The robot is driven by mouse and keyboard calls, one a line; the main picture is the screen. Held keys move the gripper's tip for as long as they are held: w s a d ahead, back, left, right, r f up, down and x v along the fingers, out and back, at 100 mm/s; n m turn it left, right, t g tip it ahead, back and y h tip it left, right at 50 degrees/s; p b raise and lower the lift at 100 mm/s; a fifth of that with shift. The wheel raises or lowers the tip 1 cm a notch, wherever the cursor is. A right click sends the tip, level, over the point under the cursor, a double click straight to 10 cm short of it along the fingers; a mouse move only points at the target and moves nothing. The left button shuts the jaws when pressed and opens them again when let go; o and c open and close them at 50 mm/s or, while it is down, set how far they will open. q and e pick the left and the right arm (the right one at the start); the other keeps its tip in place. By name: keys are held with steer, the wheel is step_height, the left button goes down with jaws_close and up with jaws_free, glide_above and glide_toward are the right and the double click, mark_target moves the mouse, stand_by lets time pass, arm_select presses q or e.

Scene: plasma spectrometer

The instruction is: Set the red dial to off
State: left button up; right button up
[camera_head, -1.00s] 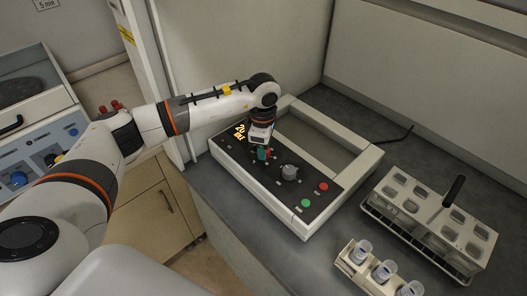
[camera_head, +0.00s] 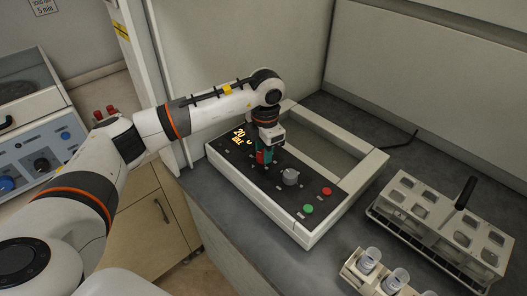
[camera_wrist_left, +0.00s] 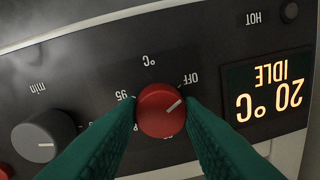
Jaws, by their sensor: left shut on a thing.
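The red dial (camera_wrist_left: 161,112) sits on the dark panel of the white device, with its white mark pointing up and to the right, towards the OFF label (camera_wrist_left: 190,79). The number 95 is printed to its left. My left gripper (camera_head: 264,158) reaches down to the panel from above. In the left wrist view, its green fingers (camera_wrist_left: 160,116) are shut on the red dial from both sides. In the head view the fingers hide most of the dial. My right gripper is not in view.
The lit display (camera_wrist_left: 270,97) reads 20 °C IDLE. A grey dial (camera_head: 290,177), a green button (camera_head: 308,209) and a red button (camera_head: 327,191) share the panel. A tube rack (camera_head: 440,232) and capped vials (camera_head: 395,279) stand to the right.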

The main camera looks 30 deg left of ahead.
arm_select(q)
steer(key=shift+w+r+n, duration=0.1)
steer(key=shift+n, duration=0.2)
steer(key=o, duration=1)
steer(key=r+b, duration=0.1)
steer(key=r, duration=0.3)
steer(key=r+b, duration=0.1)
steer(key=r, duration=0.7)
steer(key=shift+s+d+b, duration=0.25)
steer(key=shift+d+b, duration=0.05)
steer(key=shift+b, duration=0.1)
steer(key=shift+f, duration=0.1)
